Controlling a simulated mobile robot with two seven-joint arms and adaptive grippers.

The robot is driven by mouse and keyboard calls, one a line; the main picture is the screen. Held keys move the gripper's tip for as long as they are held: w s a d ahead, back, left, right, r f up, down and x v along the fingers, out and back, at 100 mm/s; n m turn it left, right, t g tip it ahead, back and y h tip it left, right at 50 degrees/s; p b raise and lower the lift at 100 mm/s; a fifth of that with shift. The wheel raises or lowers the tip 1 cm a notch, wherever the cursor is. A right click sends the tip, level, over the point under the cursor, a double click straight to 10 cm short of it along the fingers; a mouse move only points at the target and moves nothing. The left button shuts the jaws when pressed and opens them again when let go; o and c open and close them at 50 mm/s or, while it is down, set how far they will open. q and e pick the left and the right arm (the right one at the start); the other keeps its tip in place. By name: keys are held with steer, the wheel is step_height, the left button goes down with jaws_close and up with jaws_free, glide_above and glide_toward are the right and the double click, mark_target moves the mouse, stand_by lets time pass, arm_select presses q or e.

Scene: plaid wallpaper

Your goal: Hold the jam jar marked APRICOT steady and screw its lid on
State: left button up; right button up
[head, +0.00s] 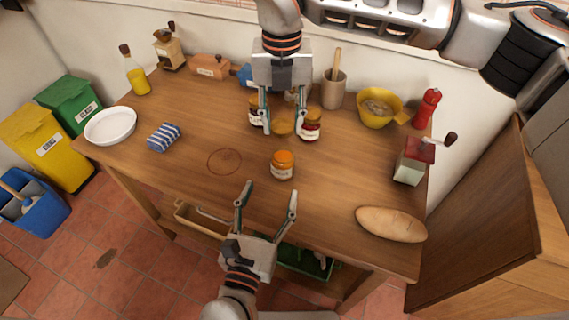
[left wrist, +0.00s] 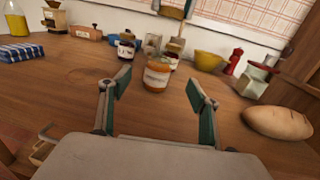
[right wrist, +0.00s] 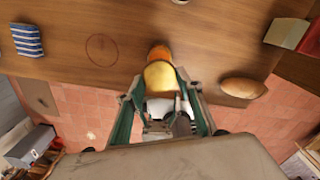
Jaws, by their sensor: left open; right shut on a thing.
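The apricot-coloured jar (head: 282,166) stands upright on the table, with no lid on it. In the left wrist view the jar (left wrist: 157,76) shows a pale label, too small to read surely. My left gripper (head: 270,189) is open and empty on the near side of the jar; its fingers point towards it without touching. My right gripper (head: 283,131) is shut on a yellow-gold lid (head: 283,126), held beyond the jar. In the right wrist view the lid (right wrist: 160,76) sits between the fingertips and partly overlaps the jar (right wrist: 160,54).
A dark jar (head: 256,112) and a red jar (head: 311,126) stand close beside my right fingers. A yellow bowl (head: 393,105), a bread loaf (head: 391,224) and a red-topped grinder (head: 412,163) are at the right. A striped cloth (head: 164,137) lies left.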

arm_select(q)
steer(key=shift+w, duration=0.1)
steer(key=x, duration=1.2)
steer(key=shift+c, duration=0.4)
steer(key=c, duration=1.6)
arm_select(e)
glide_above(283, 153)
steer(key=shift+f, duration=2.55)
steer(key=shift+f, duration=0.9)
arm_select(q)
jaws_close()
arm_select(e)
steer(key=shift+f, duration=0.55)
